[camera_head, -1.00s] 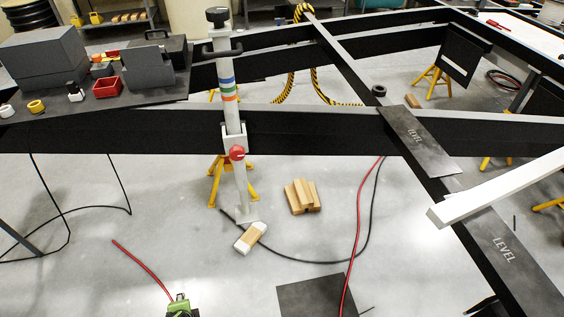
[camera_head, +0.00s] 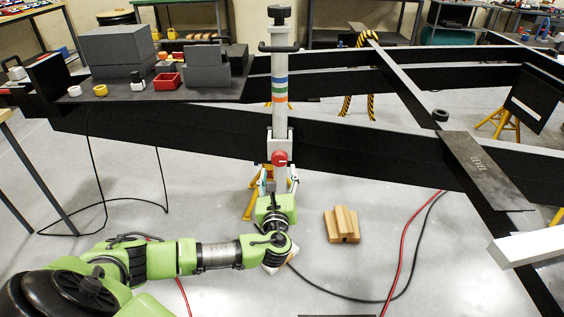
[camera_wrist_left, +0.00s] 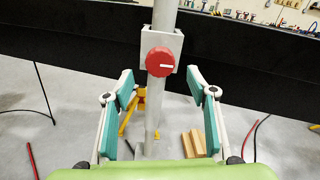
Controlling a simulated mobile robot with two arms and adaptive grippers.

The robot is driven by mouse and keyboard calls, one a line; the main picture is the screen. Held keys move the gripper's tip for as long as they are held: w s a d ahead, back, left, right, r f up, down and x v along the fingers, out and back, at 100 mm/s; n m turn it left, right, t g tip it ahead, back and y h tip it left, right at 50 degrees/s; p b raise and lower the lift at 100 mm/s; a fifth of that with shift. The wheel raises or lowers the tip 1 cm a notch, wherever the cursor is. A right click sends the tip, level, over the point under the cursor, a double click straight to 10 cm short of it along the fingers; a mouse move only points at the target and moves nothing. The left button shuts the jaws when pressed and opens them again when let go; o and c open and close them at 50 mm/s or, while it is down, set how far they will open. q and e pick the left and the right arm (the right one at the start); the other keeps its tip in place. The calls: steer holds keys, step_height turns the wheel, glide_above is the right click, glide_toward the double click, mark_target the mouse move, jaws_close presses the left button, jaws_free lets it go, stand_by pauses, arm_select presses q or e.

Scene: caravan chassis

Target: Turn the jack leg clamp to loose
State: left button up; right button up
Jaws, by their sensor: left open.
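My left gripper (camera_head: 278,181) is just below the knob. In the wrist view its teal-padded fingers (camera_wrist_left: 162,88) are spread wide on either side of the post, with nothing between them touching. My right gripper is not seen.
The black chassis beam (camera_head: 375,152) runs behind the post. A dark shelf with grey boxes (camera_head: 118,50) and a red bin (camera_head: 167,81) is at upper left. Wooden blocks (camera_head: 342,225) lie on the floor at right, near a red cable (camera_head: 408,250) and a black one.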

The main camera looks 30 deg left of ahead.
mark_target(279, 161)
arm_select(q)
steer(key=b+x, duration=0.1)
steer(key=x, duration=0.5)
steer(key=shift+w+a+f, duration=0.1)
steer(key=shift+w+a, duration=0.4)
steer(key=shift+w, duration=0.25)
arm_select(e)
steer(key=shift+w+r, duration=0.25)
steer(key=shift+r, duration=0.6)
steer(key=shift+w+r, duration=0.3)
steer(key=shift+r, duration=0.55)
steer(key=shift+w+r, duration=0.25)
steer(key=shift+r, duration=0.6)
arm_select(q)
steer(key=c, duration=1.1)
